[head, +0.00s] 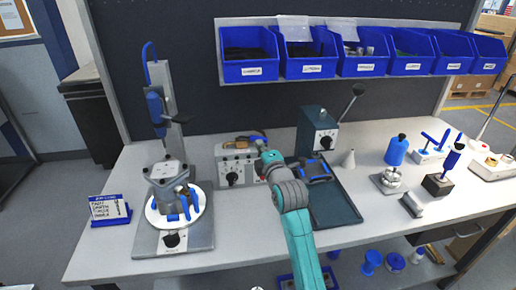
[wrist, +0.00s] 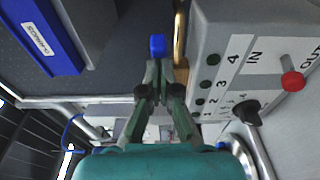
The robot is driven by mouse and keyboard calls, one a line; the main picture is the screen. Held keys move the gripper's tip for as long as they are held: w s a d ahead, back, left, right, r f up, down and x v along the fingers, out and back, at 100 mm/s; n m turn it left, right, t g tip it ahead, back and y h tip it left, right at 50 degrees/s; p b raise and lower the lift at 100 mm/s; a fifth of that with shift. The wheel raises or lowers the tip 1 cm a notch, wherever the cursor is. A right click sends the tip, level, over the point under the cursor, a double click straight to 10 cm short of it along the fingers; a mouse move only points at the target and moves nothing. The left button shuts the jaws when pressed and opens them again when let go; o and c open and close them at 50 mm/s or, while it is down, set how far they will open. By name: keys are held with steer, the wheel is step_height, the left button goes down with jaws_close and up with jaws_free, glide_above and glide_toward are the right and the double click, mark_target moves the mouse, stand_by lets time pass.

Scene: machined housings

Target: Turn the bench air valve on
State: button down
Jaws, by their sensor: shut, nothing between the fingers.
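The grey control box (head: 238,168) stands at the back middle of the bench, and in the wrist view (wrist: 222,45) it fills the right side. Its face has IN and OUT labels, numbers, a black knob (wrist: 246,112) and a red button (wrist: 292,81). A brass fitting (wrist: 180,45) runs along the box's edge. A blue piece (wrist: 157,44), probably the valve handle, shows at my fingertips; in the head view blue (head: 258,139) shows by the brass. My gripper (wrist: 158,65) is shut and empty beside it. Whether it touches the blue piece I cannot tell.
Blue bins (head: 248,55) hang on a rail above the back of the bench. A dark green lever box (head: 317,132) and a dark tray (head: 334,204) stand right of the control box. A fixture on a round plate (head: 158,217) stands to its left.

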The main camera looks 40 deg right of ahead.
mark_target(267, 141)
steer(key=shift+w+d, duration=0.3)
steer(key=shift+d, duration=0.65)
steer(key=shift+w+d, duration=0.3)
steer(key=shift+d, duration=0.75)
